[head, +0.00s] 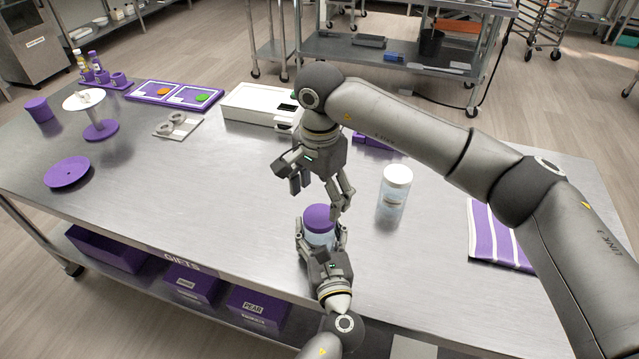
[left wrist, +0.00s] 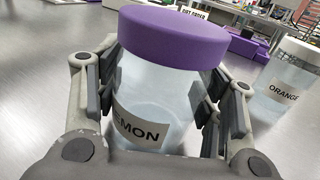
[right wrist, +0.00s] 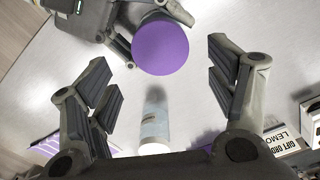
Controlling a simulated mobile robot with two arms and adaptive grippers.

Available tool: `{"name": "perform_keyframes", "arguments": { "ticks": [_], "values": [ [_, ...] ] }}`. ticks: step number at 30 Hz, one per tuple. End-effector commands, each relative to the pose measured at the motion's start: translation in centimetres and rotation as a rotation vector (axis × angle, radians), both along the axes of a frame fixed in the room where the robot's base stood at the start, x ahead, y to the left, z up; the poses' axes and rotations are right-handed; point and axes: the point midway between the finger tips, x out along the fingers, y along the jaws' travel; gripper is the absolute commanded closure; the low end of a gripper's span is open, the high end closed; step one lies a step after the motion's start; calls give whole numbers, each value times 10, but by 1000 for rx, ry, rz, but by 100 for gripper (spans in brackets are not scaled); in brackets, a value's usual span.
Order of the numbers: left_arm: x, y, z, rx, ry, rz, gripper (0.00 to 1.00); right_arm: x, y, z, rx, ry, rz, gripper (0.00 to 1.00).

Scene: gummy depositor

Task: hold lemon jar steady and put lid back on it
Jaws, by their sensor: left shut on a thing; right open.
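The lemon jar (left wrist: 155,88) is clear, with a LEMON label, and stands upright near the table's front edge. Its purple lid (head: 319,217) sits on top of the jar; the left wrist view (left wrist: 178,36) shows it covering the mouth, but I cannot tell how tightly. My left gripper (head: 320,236) is shut around the jar's body from the front, below the lid. My right gripper (head: 319,190) is open and empty, above and just behind the lid. In the right wrist view the lid (right wrist: 160,46) shows beyond the spread fingers, apart from them.
An orange jar (left wrist: 287,78) with a white lid stands right of the lemon jar, also in the head view (head: 394,190). A striped cloth (head: 487,235) lies at the right. A white machine (head: 256,103) stands behind.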

Motion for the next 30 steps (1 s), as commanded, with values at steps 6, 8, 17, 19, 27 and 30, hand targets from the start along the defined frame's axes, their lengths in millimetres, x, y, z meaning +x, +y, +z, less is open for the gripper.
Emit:
{"name": "perform_keyframes", "arguments": {
  "ticks": [6, 8, 17, 19, 27, 30],
  "values": [
    [0, 0, 0, 0, 0, 0, 100, 0, 0, -35, 1, 2, 0, 22],
    [0, 0, 0, 0, 0, 0, 100, 0, 0, -42, 0, 1, -1, 22],
    [0, 0, 0, 0, 0, 0, 100, 0, 0, -54, 1, -1, 0, 22],
    [0, 0, 0, 0, 0, 0, 100, 0, 0, -54, 1, -1, 0, 22],
    [0, 0, 0, 0, 0, 0, 100, 0, 0, -53, 1, -1, 0, 44],
    [0, 0, 0, 0, 0, 0, 100, 0, 0, -53, 1, -1, 0, 57]
  ]
}}
